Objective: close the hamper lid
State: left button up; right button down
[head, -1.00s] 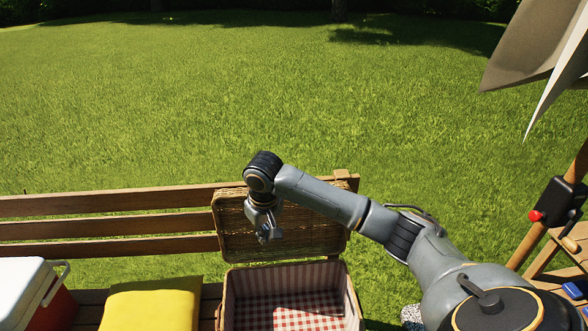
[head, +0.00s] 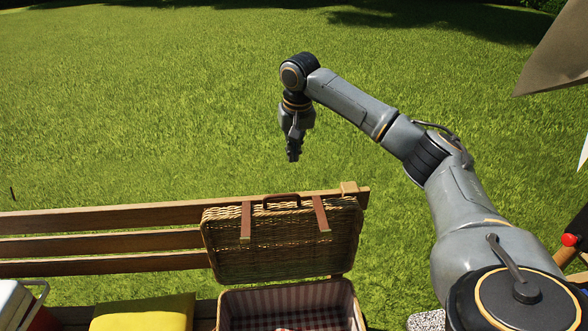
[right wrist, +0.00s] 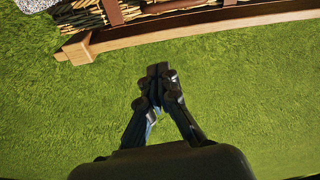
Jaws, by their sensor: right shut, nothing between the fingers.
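The wicker hamper stands on the bench with its lid (head: 272,250) raised, leaning back near the bench's backrest. My right gripper (head: 293,157) is shut and empty, pointing down, above and beyond the lid in the picture. In the right wrist view my right gripper (right wrist: 157,72) hangs over grass, with part of the wicker lid (right wrist: 165,12) at the top edge. My left gripper is not seen.
The bench backrest (head: 100,217) runs behind the hamper. A yellow cushion (head: 145,312) and a white and red cooler (head: 15,305) sit left of the hamper. A parasol edge (head: 560,55) is at the upper right. Open lawn lies behind the bench.

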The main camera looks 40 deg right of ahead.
jog(key=s+f+p, duration=0.1)
jog(key=f, duration=0.1)
jog(key=a+f+p, duration=0.1)
jog(key=f, duration=0.2)
jog(key=s+f+p, duration=0.1)
jog(key=f+p, duration=0.1)
jog(key=f, duration=0.1)
jog(key=shift+s+a+f, duration=0.2)
jog(key=shift+s+a, duration=0.05)
jog(key=shift+s, duration=0.15)
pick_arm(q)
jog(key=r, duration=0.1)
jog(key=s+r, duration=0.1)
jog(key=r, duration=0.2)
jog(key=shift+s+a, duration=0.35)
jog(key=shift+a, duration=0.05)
pick_arm(e)
jog(key=shift+f, duration=0.15)
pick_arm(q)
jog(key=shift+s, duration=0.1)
